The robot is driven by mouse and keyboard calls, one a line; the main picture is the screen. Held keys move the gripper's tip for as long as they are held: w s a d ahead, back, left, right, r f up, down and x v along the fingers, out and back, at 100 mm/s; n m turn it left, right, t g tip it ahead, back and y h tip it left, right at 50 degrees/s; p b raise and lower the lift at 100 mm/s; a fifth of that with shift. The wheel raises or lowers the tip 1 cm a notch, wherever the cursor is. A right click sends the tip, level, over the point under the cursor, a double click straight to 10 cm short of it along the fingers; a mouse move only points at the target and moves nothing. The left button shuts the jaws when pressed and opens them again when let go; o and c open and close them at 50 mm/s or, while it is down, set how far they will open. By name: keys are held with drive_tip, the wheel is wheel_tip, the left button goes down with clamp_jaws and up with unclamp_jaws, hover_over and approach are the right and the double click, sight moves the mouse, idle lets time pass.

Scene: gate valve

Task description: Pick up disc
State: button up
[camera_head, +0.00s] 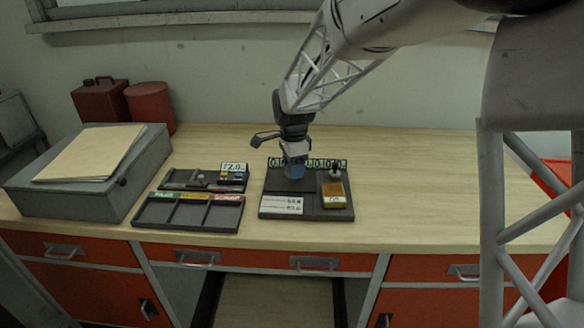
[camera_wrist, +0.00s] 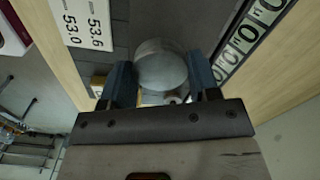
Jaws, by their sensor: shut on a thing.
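The disc (camera_wrist: 162,60) is a round, pale grey, smooth piece in the wrist view. It sits between the two blue fingers of my gripper (camera_wrist: 160,76), which are shut on it from both sides. In the head view my gripper (camera_head: 294,170) points down over the back left part of a dark board (camera_head: 310,216). The disc is hidden there behind the fingers and wrist. I cannot tell whether the disc touches the board or is held just above it.
The board carries a number strip (camera_head: 328,163), a white label (camera_head: 282,205) and a yellow block (camera_head: 334,192). A dark compartment tray (camera_head: 186,213) and a smaller tray (camera_head: 190,181) lie to the left. A grey box (camera_head: 125,195) stands farther left. The table is clear on the right.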

drive_tip(key=s+d, duration=0.2)
drive_tip(key=s, duration=0.5)
drive_tip(key=s+d+r, duration=0.1)
drive_tip(key=s+d, duration=0.1)
drive_tip(key=s, duration=0.4)
drive_tip(key=shift+s+d+r, duration=0.15)
drive_tip(key=shift+s+r, duration=0.1)
drive_tip(key=shift+s, duration=0.15)
idle(0.3)
